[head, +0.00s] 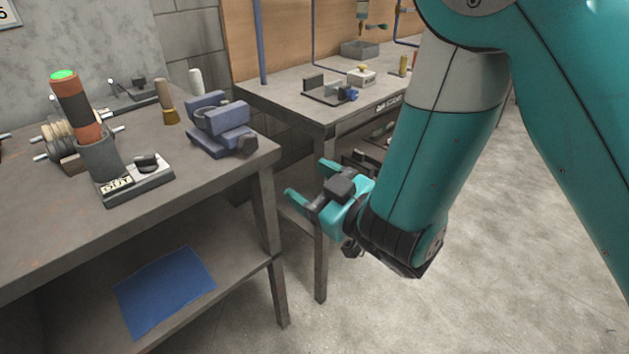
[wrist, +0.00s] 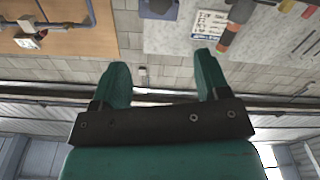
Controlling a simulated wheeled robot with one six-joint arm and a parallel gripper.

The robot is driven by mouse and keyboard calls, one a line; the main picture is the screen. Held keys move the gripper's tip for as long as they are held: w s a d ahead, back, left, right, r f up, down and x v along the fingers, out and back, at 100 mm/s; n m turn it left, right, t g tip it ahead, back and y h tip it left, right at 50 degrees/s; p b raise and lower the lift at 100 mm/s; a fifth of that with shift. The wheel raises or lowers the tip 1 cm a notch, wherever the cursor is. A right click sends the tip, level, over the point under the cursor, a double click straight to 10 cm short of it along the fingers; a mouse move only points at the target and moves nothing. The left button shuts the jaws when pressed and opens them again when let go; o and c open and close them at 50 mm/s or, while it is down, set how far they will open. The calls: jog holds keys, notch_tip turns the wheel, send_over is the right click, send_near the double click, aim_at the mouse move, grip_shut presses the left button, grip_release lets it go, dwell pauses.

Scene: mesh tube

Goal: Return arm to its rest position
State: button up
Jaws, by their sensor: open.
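My gripper (head: 306,178) is teal, open and empty. In the head view it hangs in the air near the right front corner of the left workbench, with its fingers pointing left. In the wrist view my gripper (wrist: 162,82) shows two spread teal fingers with nothing between them. My arm comes down from the upper right of the head view. The wrist view looks out at the block wall (wrist: 165,72) and the ceiling, upside down.
The left workbench (head: 225,172) holds a mesh tube (head: 78,105) with a green top in a grey holder, a blue-grey vise (head: 220,122) and a brush (head: 166,102). A blue sheet (head: 165,290) lies on its lower shelf. A second bench (head: 300,108) stands behind. Floor (head: 480,270) at right is clear.

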jog(key=d+r+m+g+h+p, duration=0.3)
jog(key=d+r+m+h+p, duration=0.2)
jog(key=d+r+m+h, duration=0.25)
jog(key=s+d+r+n+g+p, duration=0.1)
jog(key=s+r+g, duration=0.4)
jog(key=s, duration=0.5)
jog(key=s+d+r+n+g+p, duration=0.2)
jog(key=s+d+r+g+p, duration=0.1)
jog(key=s, duration=0.7)
notch_tip(320, 180, up, 2)
jog(key=g+p, duration=0.1)
jog(key=g, duration=0.1)
jog(key=shift+d+r+g, duration=0.2)
jog(key=shift+d+g, duration=0.1)
jog(key=shift+d, duration=0.05)
